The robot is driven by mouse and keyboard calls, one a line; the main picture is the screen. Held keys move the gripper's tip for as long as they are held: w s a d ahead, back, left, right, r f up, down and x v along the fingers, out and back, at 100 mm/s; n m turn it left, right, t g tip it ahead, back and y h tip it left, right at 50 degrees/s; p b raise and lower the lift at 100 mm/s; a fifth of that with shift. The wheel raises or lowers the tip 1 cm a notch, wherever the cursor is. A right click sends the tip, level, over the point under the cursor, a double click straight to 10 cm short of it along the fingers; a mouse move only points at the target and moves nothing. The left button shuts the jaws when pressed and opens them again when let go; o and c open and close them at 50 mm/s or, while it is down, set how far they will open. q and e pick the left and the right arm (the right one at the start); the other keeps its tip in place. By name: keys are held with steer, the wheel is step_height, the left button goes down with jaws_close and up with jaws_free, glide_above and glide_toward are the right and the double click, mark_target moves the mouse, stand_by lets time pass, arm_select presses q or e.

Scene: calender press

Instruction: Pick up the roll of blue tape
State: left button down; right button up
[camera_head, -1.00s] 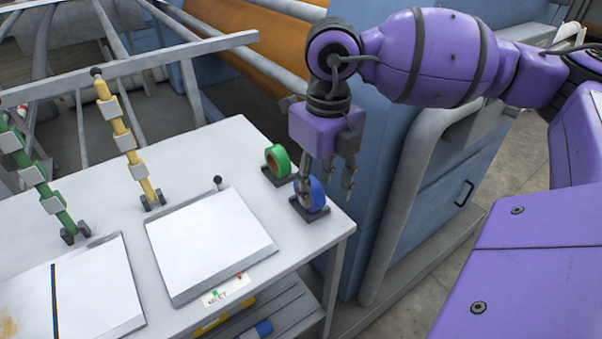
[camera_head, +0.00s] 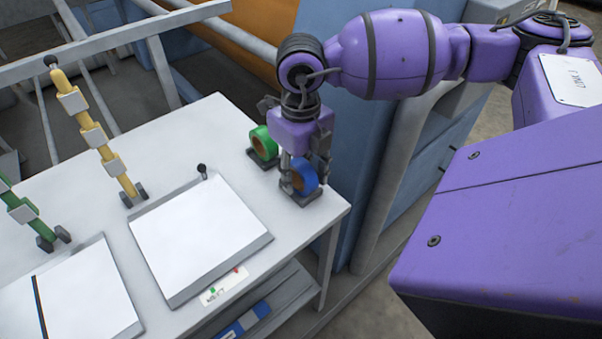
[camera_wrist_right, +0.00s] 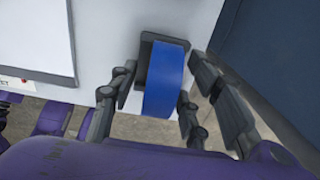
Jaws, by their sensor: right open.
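The roll of blue tape (camera_head: 305,176) stands upright on a small dark holder (camera_head: 303,200) near the right end of the white table. It also shows in the right wrist view (camera_wrist_right: 166,78), seen edge-on. My right gripper (camera_head: 305,180) is open and pointed down, with its fingers around the blue roll. In the right wrist view the fingers (camera_wrist_right: 155,110) lie on both sides of the roll, with a visible gap to each side. My left gripper is not in view.
A green tape roll (camera_head: 263,143) stands on its own holder just behind the blue one. White panels (camera_head: 200,235) lie on the table (camera_head: 300,245). A yellow stand (camera_head: 98,135) and a green stand (camera_head: 28,212) rise at left. A blue machine (camera_head: 365,150) borders the table's right side.

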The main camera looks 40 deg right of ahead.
mark_target(300, 163)
jaws_close()
stand_by(0.3)
steer(key=shift+r, duration=0.55)
step_height(300, 163, up, 2)
steer(key=shift+a+r, duration=0.1)
steer(key=shift+r, duration=0.1)
steer(key=s+a+r, duration=0.2)
steer(key=a+r, duration=0.2)
steer(key=a, duration=0.2)
steer(key=s+a+r+b, duration=0.1)
steer(key=s+a+r, duration=0.1)
steer(key=a+r, duration=0.3)
steer(key=shift+s+a+r, duration=0.25)
steer(key=shift+a+r, duration=0.05)
steer(key=shift+a, duration=0.75)
